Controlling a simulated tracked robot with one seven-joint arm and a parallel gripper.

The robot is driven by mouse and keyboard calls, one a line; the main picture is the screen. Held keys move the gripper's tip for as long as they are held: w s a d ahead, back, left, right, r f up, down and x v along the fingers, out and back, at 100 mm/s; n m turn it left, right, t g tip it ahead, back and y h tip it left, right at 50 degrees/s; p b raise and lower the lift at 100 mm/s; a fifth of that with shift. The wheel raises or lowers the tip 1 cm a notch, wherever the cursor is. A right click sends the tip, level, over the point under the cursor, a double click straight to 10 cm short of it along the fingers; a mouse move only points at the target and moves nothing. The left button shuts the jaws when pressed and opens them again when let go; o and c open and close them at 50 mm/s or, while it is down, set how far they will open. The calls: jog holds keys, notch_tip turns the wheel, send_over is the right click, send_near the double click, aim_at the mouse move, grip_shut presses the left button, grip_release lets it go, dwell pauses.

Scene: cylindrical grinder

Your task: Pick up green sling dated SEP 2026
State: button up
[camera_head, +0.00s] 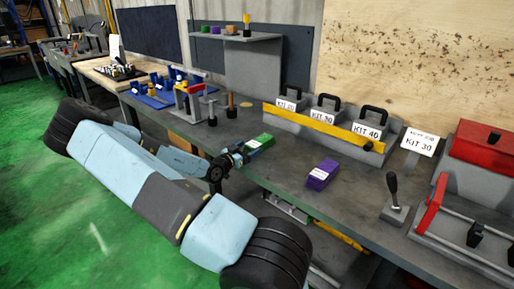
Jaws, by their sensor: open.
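A green folded sling (262,142) lies on the grey workbench. It has a white label on its near left end, too small to read, so I cannot tell the date. My gripper (237,155) is at the left end of the green sling, just over the bench's front edge. It is open. Its fingers overlap the sling's end in the picture, and I cannot tell whether they touch it or are around it.
A purple sling (322,175) lies to the right on the workbench (285,170). Behind stand grey kit boxes with a yellow bar (322,127). A lever on a block (394,200) and a red toolbox (485,150) are at right. Upright tools (231,104) stand left.

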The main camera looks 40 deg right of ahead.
jog(key=shift+w+d, duration=0.1)
jog(key=shift+d, duration=0.75)
jog(key=c, duration=1.3)
jog(key=shift+r, duration=0.1)
